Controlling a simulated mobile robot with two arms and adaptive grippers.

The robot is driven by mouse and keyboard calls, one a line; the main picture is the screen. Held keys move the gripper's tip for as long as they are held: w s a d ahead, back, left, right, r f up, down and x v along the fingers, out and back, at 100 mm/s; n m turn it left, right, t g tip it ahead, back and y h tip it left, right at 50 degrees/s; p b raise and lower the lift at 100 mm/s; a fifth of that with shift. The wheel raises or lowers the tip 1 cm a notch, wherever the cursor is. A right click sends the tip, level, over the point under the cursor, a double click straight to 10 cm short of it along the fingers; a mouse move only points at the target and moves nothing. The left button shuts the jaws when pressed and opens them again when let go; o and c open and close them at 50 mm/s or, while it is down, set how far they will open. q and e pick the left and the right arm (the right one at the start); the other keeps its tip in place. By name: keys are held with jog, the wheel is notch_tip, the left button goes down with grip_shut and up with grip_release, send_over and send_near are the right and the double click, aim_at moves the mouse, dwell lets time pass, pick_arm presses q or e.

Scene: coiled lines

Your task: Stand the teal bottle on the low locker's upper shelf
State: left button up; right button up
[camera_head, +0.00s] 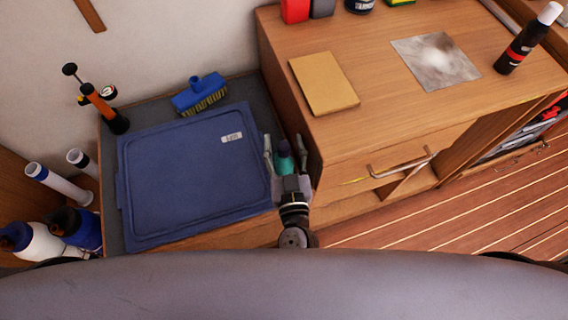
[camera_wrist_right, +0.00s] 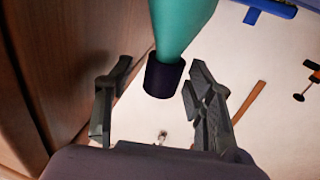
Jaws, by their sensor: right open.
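The teal bottle (camera_head: 285,163) stands out between the fingers of my right gripper (camera_head: 284,158), beside the wooden cabinet's left side. In the right wrist view, the teal bottle (camera_wrist_right: 182,30) has a dark cap (camera_wrist_right: 163,78) and runs out of the top edge. My right gripper (camera_wrist_right: 160,95) is open, with one finger on each side of the cap and gaps visible. What the bottle rests on is hidden. A low grey-topped unit (camera_head: 112,215) stands at left; I cannot tell which furniture is the low locker. My left gripper is not in view.
A blue lid (camera_head: 190,185) covers much of the grey top, with a blue brush (camera_head: 200,93) and an orange pump (camera_head: 98,103) behind. The wooden cabinet (camera_head: 290,75) carries a tan pad (camera_head: 323,83) and a dark bottle (camera_head: 522,45). Its drawer handle (camera_head: 400,167) projects forward.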

grip_shut()
dwell(0.5)
dwell(0.4)
